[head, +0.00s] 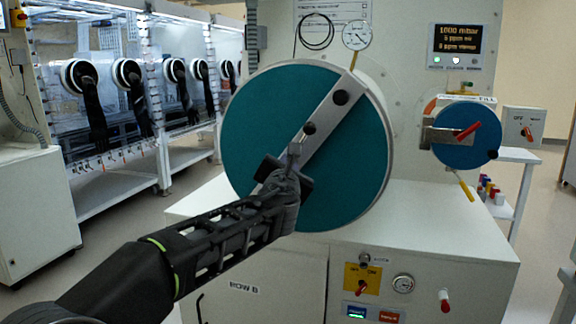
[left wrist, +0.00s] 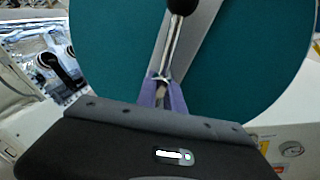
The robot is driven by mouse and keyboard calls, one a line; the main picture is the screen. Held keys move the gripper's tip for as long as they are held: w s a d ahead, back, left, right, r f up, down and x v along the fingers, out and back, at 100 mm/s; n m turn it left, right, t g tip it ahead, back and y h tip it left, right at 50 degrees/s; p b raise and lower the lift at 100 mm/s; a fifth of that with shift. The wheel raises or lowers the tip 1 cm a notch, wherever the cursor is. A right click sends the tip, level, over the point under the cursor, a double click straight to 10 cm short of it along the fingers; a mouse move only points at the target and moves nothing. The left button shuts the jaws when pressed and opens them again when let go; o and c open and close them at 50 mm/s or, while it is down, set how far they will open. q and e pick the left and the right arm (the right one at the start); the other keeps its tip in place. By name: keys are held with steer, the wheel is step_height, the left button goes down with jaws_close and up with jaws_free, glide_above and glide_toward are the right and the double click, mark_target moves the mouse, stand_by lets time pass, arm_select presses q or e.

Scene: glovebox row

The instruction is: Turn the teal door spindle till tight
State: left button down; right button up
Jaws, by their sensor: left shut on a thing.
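The large round teal door (head: 350,165) faces me, with a pale grey bar (head: 325,118) running diagonally across it. A metal rod of the spindle ends in a black knob (head: 309,128) near the door's middle. My left gripper (head: 295,152) is in front of the door, just below that knob. In the left wrist view its purple fingertips (left wrist: 163,92) are shut on the metal spindle rod (left wrist: 173,48), below the black knob (left wrist: 182,5). My gripper and arm hide the bar's lower end. My right gripper is not in view.
A smaller blue round door (head: 455,148) with a red handle (head: 469,130) is to the right. A display panel (head: 462,39) and round gauge (head: 357,35) are above. A white cabinet (head: 430,235) with switches juts out below. Gloveboxes with black gloves (head: 135,95) line the left.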

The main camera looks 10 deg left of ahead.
arm_select(q)
steer(key=c, duration=1.5)
jaws_free()
steer(key=s, duration=0.2)
steer(key=s+d, duration=0.1)
steer(key=s, duration=0.4)
steer(key=shift+s+d+b, duration=0.15)
steer(key=shift+s+b, duration=0.2)
steer(key=shift+f, duration=0.1)
